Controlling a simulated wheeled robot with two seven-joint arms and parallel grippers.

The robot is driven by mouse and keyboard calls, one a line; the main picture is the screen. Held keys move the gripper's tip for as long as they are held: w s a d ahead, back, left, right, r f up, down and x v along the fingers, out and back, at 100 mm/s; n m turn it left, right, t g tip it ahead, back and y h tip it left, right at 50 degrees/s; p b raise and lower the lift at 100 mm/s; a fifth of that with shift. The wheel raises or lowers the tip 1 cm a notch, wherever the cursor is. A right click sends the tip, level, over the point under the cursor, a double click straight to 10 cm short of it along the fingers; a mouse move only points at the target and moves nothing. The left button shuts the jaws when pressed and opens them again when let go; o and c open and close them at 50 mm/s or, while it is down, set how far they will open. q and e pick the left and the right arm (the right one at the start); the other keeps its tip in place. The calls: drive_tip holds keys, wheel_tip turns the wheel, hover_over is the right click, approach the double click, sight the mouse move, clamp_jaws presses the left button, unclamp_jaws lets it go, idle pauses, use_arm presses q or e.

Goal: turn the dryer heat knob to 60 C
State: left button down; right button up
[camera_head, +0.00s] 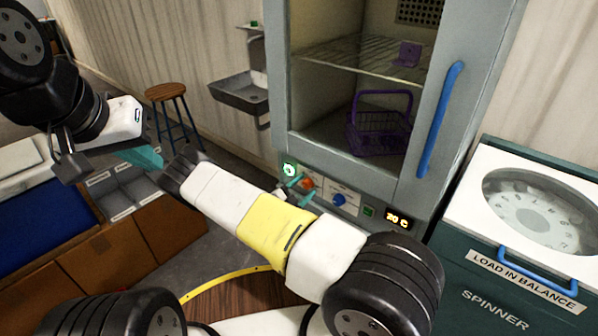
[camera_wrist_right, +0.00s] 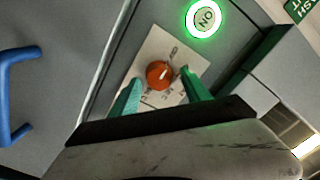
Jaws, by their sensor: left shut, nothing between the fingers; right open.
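The dryer (camera_head: 277,90) is a grey cabinet with a control panel low on its front. On the panel are an orange knob (camera_head: 307,183), a blue knob (camera_head: 338,200) and an amber display (camera_head: 398,219) that seems to read 70 C. In the right wrist view the orange knob (camera_wrist_right: 159,74) has a pale pointer mark and small labels I cannot read. My right gripper (camera_wrist_right: 161,77) is open, with its teal fingers on either side of the orange knob; I cannot tell whether they touch it. My left gripper (camera_head: 150,158) is shut and empty, far left of the dryer.
A lit green ON button (camera_wrist_right: 206,18) is close to the orange knob. The dryer's blue handle (camera_head: 440,120) is above the panel. A spinner (camera_head: 500,260) stands at the right. A stool (camera_head: 178,95) and a wall sink (camera_head: 240,92) are behind.

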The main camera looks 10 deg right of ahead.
clamp_jaws()
